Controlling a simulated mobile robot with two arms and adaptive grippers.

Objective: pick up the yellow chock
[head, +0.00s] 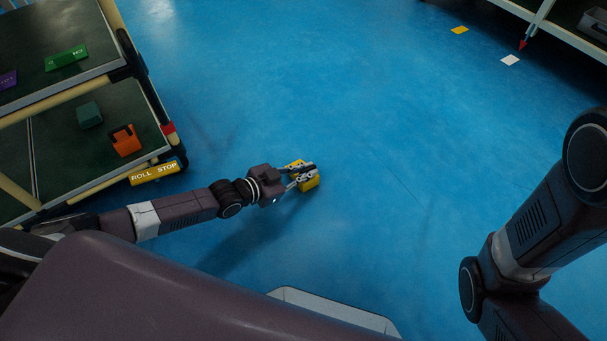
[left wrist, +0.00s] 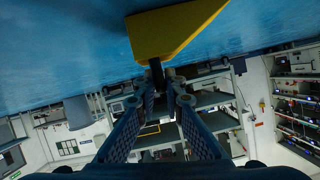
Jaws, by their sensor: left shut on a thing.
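The yellow chock (head: 309,184) is in the grip of my left gripper (head: 304,174), over the blue floor near the middle of the head view. The fingers hide part of it. In the left wrist view the yellow chock (left wrist: 172,32) shows at the top, with a dark stem (left wrist: 157,72) between the fingertips of the left gripper (left wrist: 166,80). I cannot tell whether the chock touches the floor. My right arm shows at the right of the head view, but its gripper is out of the picture.
A cart with dark green shelves (head: 60,145) stands at the left. A rack (head: 560,34) stands at top right.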

